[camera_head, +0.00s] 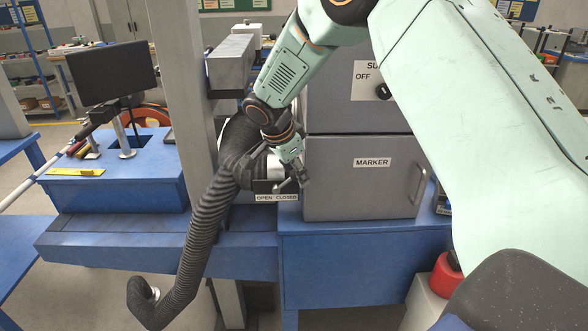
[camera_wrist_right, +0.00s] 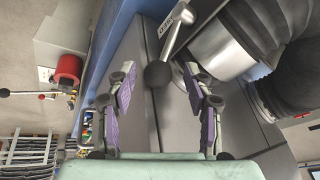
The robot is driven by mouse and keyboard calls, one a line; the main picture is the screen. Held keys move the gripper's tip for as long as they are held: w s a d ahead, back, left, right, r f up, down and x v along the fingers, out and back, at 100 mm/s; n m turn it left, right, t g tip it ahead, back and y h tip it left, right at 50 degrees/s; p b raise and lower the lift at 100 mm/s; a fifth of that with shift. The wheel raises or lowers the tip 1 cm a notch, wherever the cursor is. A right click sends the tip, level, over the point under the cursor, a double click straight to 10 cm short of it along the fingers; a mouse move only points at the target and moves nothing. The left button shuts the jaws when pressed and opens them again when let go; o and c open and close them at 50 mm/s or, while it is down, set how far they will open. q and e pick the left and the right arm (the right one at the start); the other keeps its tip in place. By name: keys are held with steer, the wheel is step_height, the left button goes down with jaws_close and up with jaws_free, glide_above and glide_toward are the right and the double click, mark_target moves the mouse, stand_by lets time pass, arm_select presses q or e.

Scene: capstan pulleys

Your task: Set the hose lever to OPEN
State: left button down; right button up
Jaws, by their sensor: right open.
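The hose lever (camera_wrist_right: 158,74) shows in the right wrist view as a metal rod with a dark round knob. In the head view the lever (camera_head: 284,187) is small, just above the OPEN CLOSED label plate (camera_head: 276,198); its exact setting is hard to tell. My right gripper (camera_head: 295,176) is at the lever, beside the marker box. In the wrist view my right gripper (camera_wrist_right: 160,86) is open, with the knob in line between its fingertips; no grip on it shows. The black ribbed hose (camera_head: 205,225) hangs left of the lever. My left gripper is out of view.
The grey MARKER box (camera_head: 350,190) stands right of the lever, with a handle. A grey post (camera_head: 180,80) rises left of the hose. A blue bench (camera_head: 355,255) lies below. A red cylinder (camera_wrist_right: 68,68) is at the left in the wrist view.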

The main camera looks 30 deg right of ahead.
steer(key=shift+s+d, duration=0.1)
steer(key=shift+s+r, duration=0.1)
steer(key=shift+s, duration=0.15)
steer(key=shift+w+a, duration=0.2)
steer(key=shift+a, duration=0.05)
steer(key=shift+c, duration=1.2)
steer(key=shift+w+d, duration=0.1)
steer(key=shift+w, duration=0.1)
steer(key=c, duration=0.3)
steer(key=shift+s+d, duration=0.1)
steer(key=shift+s, duration=0.05)
steer(key=c, duration=0.3)
jaws_close()
